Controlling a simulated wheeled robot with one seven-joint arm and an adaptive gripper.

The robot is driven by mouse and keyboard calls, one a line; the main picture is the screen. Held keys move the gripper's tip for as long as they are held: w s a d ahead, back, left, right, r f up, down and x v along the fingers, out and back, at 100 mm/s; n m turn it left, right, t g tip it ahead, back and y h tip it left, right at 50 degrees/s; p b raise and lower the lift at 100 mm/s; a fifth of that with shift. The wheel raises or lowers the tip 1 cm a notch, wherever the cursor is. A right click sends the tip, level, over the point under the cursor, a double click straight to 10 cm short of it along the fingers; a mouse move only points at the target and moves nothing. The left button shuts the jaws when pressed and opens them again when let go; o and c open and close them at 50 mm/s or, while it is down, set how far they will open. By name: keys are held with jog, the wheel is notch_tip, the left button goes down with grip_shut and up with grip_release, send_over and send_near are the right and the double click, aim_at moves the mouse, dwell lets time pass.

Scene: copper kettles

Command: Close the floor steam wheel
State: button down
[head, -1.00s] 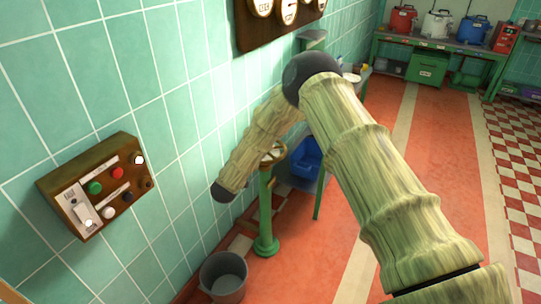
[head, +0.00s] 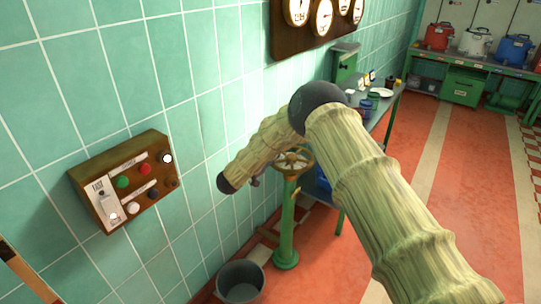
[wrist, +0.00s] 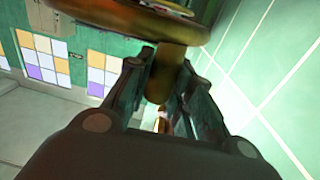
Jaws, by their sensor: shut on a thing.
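The floor steam wheel (head: 293,160) is a brass-coloured spoked handwheel on a green floor pedestal (head: 287,230). Whether the post is a handle or the stem, I cannot tell. In the head view my gripper is mostly hidden behind my arm.
A grey bucket (head: 240,281) stands left of the pedestal. A control box (head: 124,181) and a gauge board (head: 300,38) are on the tiled wall. A table (head: 375,118) with jars and a plate is behind. Red floor at the right is open.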

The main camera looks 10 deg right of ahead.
jog(key=shift+w+r, duration=0.1)
jog(key=shift+r, duration=0.05)
jog(key=c, duration=1.2)
grip_release()
jog(key=shift+c, duration=0.2)
jog(key=v, duration=1.2)
jog(key=shift+d+f, duration=0.1)
jog(key=shift+f, duration=0.1)
